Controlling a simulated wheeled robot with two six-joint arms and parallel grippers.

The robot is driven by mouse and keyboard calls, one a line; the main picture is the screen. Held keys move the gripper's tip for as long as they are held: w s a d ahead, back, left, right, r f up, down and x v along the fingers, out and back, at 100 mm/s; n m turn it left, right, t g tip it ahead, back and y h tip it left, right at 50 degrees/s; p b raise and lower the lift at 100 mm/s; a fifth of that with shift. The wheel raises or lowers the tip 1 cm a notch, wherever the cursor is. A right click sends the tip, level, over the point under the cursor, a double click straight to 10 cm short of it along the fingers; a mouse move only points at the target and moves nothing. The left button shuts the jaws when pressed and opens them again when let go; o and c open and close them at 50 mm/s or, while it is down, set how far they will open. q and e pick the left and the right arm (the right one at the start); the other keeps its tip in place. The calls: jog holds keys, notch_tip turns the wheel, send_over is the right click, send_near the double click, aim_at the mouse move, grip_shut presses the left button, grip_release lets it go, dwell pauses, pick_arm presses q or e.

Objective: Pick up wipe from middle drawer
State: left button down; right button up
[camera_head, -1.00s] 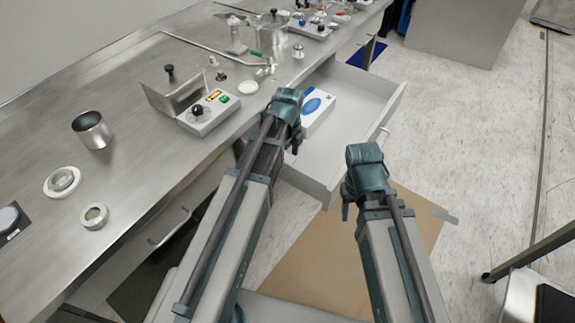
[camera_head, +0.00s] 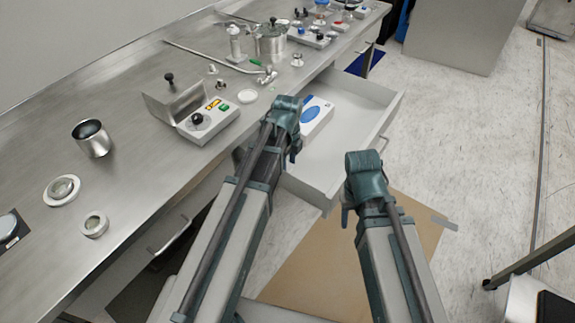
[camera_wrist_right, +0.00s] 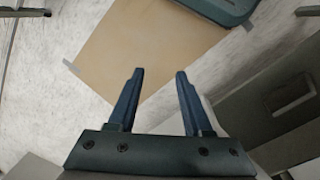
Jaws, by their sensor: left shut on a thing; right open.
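A white box with a blue oval (camera_head: 315,115), which looks like the wipe box, lies in the open drawer (camera_head: 345,155) at its end near the counter. My left gripper (camera_head: 294,152) is beside the box, over the drawer's near part. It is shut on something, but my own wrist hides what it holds. My right gripper (camera_head: 346,212) is outside the drawer, near its front right corner. In the right wrist view, the right gripper (camera_wrist_right: 160,80) is open and empty above the floor.
A steel counter (camera_head: 130,185) runs along the left, with a grey device (camera_head: 205,120), a metal cup (camera_head: 92,138) and small rings on it. A brown mat (camera_head: 330,265) lies on the floor. The floor to the right is mostly clear.

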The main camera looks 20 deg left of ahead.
notch_tip(320, 180, up, 10)
jog(key=p, duration=0.9)
jog(key=shift+p, duration=0.3)
